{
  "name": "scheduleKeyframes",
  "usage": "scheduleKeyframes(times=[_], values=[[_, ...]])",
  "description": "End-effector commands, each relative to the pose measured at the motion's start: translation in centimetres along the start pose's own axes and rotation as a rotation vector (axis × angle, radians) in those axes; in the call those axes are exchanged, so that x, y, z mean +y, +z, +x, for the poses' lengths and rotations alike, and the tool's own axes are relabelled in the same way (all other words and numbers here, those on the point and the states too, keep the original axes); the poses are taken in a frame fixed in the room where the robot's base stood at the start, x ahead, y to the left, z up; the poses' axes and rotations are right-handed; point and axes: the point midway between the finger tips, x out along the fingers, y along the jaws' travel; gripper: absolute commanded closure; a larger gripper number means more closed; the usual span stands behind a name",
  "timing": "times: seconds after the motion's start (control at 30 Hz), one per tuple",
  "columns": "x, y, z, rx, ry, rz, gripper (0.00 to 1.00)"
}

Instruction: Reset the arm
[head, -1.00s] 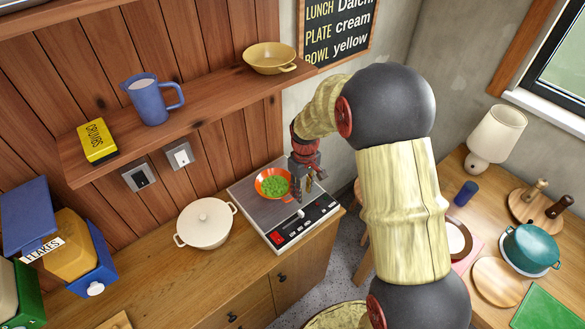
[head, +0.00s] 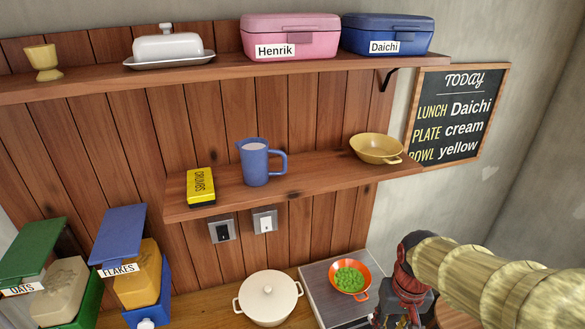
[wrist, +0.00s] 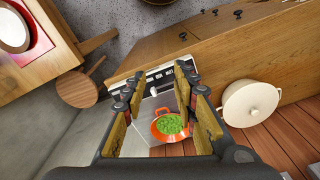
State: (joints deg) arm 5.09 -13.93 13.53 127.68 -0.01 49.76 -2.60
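My arm reaches in from the right in the head view, with my gripper (head: 402,318) low at the right, partly cut off by the bottom edge. In the wrist view my gripper (wrist: 160,88) has its two fingers spread wide apart, with nothing between them. Beyond the fingers, an orange bowl (wrist: 159,132) of green peas (wrist: 170,124) sits on the grey scale-like appliance. The same orange bowl (head: 336,264) shows left of my gripper in the head view, apart from it.
A cream lidded pot (head: 268,298) stands left of the grey appliance (head: 318,290). A shelf above holds a blue jug (head: 254,164), a yellow box (head: 200,186) and a yellow bowl (head: 377,149). A chalkboard (head: 458,115) hangs on the wall. A stool (wrist: 77,88) shows in the wrist view.

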Motion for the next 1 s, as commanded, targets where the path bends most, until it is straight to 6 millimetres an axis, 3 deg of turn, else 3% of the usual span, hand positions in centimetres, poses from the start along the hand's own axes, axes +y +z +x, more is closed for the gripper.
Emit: scheduleKeyframes(times=[0.2,0.4,0.6,1.0], values=[[-1.3,5.0,-2.3,0.158,-0.001,0.011,0.71],[-2.1,7.8,-3.9,0.321,-0.006,-0.016,0.71],[-2.6,8.5,-5.6,0.435,-0.013,-0.036,0.71],[-2.8,8.5,-5.6,0.44,-0.014,-0.042,0.71]])
